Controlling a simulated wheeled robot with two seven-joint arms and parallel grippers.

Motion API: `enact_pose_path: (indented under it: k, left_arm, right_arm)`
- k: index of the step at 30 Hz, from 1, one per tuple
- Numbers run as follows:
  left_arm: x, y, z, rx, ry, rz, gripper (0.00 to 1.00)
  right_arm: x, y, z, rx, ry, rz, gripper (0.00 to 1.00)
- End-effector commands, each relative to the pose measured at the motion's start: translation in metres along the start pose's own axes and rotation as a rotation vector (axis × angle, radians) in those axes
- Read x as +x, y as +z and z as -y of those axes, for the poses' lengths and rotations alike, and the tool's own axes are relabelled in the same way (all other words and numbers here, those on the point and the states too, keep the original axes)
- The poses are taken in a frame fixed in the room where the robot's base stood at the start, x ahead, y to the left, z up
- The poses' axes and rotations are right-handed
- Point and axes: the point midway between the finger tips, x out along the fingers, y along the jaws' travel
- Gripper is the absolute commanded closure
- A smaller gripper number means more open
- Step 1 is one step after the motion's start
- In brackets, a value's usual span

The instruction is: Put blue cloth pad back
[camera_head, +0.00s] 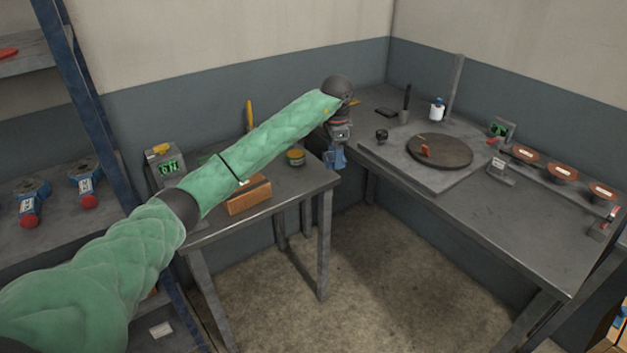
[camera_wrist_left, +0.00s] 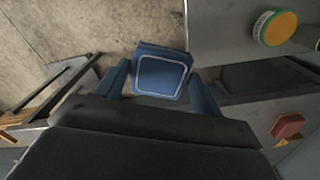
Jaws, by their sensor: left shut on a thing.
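The blue cloth pad (camera_wrist_left: 161,74) is a small square with a pale stitched border. In the left wrist view it sits between the two blue fingers of my left gripper (camera_wrist_left: 160,88), which is shut on it. In the head view my left gripper (camera_head: 335,157) hangs at the end of the green-sleeved arm, in the gap between the small table and the larger workbench. The pad cannot be told apart from the blue fingers there. Bare floor shows beyond the pad in the wrist view. My right gripper is not in view.
The small table (camera_head: 290,193) holds a wooden block (camera_head: 249,197), a green-and-orange tin (camera_head: 295,157) and a scale with a green display (camera_head: 168,166). The workbench (camera_head: 480,205) carries a round dark turntable (camera_head: 440,151), a white bottle (camera_head: 437,108) and several reddish discs. Its front middle is clear.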

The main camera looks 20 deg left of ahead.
Motion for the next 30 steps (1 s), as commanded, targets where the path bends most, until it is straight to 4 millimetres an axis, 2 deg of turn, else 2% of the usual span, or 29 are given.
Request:
enact_pose_path:
  k: [1,5,14,24,27,30]
  left_arm:
    - [0.007,0.003,0.0,-0.009,0.002,-0.001,0.51]
    - [0.016,0.007,0.005,-0.024,0.001,0.0,0.51]
    - [0.043,0.022,0.049,-0.026,0.002,0.001,0.51]
    - [0.076,0.038,0.102,-0.025,0.002,0.0,0.51]
    - [0.083,0.042,0.112,-0.024,0.001,0.0,0.51]
    - [0.088,0.042,0.112,-0.022,0.0,0.0,0.51]
  right_arm:
    - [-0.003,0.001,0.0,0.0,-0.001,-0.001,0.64]
    - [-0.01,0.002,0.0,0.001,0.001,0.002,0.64]
    - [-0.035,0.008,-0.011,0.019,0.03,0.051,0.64]
    - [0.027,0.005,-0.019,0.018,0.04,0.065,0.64]
    - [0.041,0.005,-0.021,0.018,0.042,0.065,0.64]
    - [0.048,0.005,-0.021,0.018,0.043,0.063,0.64]
